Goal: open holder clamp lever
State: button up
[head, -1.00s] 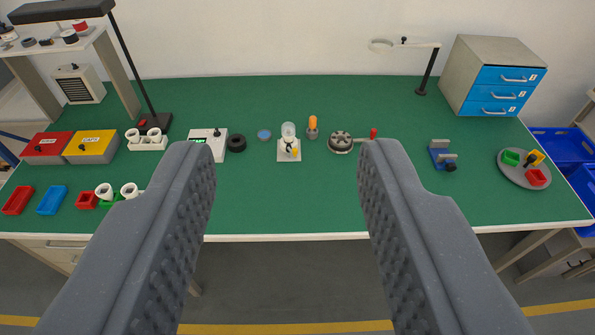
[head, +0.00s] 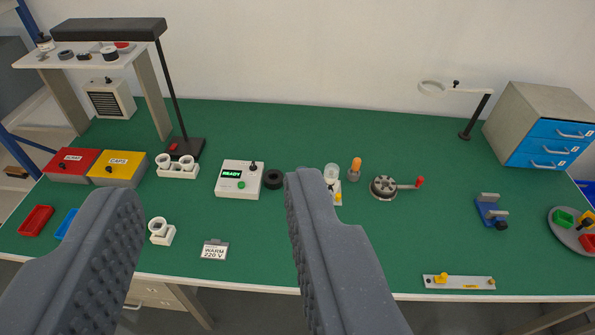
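A small white-based holder (head: 330,175) with a clear glass bulb shows past my right finger; a bit of yellow, perhaps its lever, shows at its lower edge. The finger hides part of its base. Further right, a round grey fixture (head: 383,187) has a lever with a red knob (head: 419,182) pointing right. I cannot tell which of the two bears the task's clamp lever. My gripper (head: 208,190) is open and empty, its two grey fingers wide apart in front of the bench and touching neither fixture.
A white box reading READY (head: 240,180) and a black ring (head: 271,179) stand left of the holder. An orange-topped piece (head: 355,168) stands behind it. A pale strip with a yellow knob (head: 458,281) lies at the front edge. The green bench (head: 400,235) is clear between.

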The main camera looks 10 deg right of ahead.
aim_at(337, 196)
jog(key=u, duration=0.05)
jog(key=i, duration=1.75)
jog(key=z, duration=0.55)
